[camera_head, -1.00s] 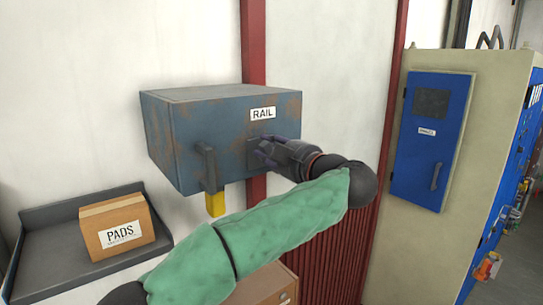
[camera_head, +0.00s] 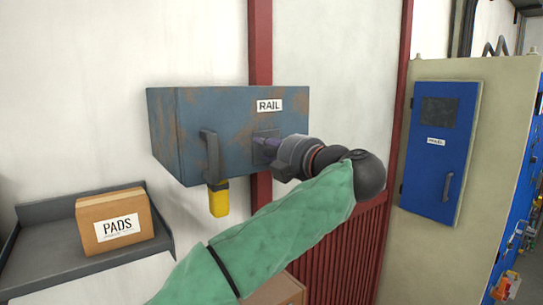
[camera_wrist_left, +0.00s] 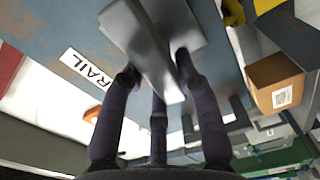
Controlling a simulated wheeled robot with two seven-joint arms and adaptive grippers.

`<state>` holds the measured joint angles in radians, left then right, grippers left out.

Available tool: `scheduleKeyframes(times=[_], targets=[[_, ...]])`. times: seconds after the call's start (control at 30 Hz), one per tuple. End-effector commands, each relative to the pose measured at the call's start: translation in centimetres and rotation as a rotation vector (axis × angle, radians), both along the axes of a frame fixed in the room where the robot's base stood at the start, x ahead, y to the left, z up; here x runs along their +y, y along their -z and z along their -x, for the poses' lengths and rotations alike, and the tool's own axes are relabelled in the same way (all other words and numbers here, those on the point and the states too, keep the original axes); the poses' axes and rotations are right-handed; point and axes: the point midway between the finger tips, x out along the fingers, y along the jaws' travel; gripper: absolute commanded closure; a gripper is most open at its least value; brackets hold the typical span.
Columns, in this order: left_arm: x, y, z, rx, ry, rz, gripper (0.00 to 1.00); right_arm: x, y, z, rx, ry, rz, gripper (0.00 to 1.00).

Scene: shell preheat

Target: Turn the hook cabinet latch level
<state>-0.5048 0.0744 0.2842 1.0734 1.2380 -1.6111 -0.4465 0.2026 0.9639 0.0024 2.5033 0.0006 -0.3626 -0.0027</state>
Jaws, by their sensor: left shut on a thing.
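The cabinet (camera_head: 225,150) is a worn blue-grey box with a RAIL label, mounted on the wall. Its latch (camera_head: 262,152) sits under the label, mostly covered by my left gripper in the head view. My left gripper (camera_head: 268,148) comes from the right side of the cabinet front, fingers pointing at the latch. In the left wrist view the latch (camera_wrist_left: 143,42) is a grey metal lever, and the fingers of my left gripper (camera_wrist_left: 158,75) are shut on it. It looks slanted in that view. My right gripper is not in view.
A dark handle (camera_head: 211,157) stands out on the cabinet front, with a yellow object (camera_head: 219,199) below it. A PADS box (camera_head: 115,222) sits on a grey shelf (camera_head: 55,258) at lower left. A beige cabinet with a blue door (camera_head: 437,150) stands at right.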

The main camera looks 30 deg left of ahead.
Motion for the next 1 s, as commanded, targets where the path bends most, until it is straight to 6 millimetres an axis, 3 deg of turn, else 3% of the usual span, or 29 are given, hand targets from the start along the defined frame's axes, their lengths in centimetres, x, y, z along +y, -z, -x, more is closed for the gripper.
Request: scheduleKeyframes(times=[0.3, 0.87, 0.9, 1.0], targets=[[0.0, 0.5, 0.0, -0.120, 0.000, 0.053, 1.00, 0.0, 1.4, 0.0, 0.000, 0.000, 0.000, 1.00], [0.0, 0.6, 0.0, -0.148, 0.001, 0.066, 1.00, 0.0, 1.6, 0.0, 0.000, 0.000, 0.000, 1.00], [0.0, 0.6, 0.0, -0.148, 0.001, 0.066, 0.65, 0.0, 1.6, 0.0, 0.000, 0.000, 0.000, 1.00], [0.0, 0.6, 0.0, -0.148, 0.001, 0.066, 0.43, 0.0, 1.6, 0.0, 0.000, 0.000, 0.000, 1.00]])
